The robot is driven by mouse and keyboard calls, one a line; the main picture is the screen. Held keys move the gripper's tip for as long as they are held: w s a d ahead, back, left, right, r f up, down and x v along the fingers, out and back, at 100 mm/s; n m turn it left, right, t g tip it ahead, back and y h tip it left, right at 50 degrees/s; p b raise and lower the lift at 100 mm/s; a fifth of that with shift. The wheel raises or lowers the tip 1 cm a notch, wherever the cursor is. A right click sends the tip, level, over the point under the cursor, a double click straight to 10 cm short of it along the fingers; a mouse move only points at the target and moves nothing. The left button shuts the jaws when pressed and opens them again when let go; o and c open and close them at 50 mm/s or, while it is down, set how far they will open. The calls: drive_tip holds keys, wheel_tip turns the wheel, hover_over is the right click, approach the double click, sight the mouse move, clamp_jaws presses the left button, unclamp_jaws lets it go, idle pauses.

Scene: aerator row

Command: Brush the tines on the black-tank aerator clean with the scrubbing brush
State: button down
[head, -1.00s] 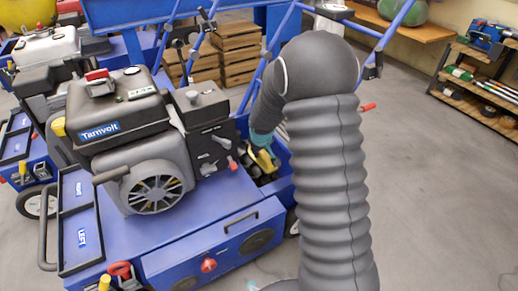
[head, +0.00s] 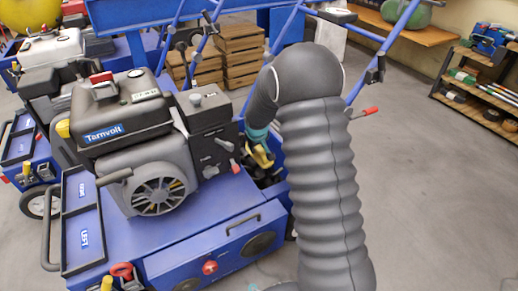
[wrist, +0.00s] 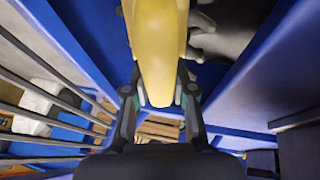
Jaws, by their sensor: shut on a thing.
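The black-tank aerator (head: 240,205) is the blue machine in front, with a black tank (head: 122,103) on its engine. My gripper (head: 261,147) is over an open bay at its right rear. It is shut on a yellow thing, which looks like the scrubbing brush (head: 264,157). In the wrist view the brush's yellow handle (wrist: 160,45) sits between my gripper's fingers (wrist: 160,98). Its bristles are hidden. Dark shapes show in the bay under the brush, but I cannot make out single tines or whether the brush touches them.
A white-tank aerator (head: 48,47) stands behind at the left. Blue handlebars (head: 375,38) rise behind my arm. Wooden crates (head: 243,62) are stacked at the back. A shelf (head: 470,88) stands at the far right. The floor (head: 430,200) at right is clear.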

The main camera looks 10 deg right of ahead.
drive_tip(key=shift+w+a+f, duration=0.1)
drive_tip(key=shift+w, duration=0.2)
drive_tip(key=shift+r+p, duration=3.65)
drive_tip(key=shift+r, duration=2)
drive_tip(key=shift+f, duration=0.1)
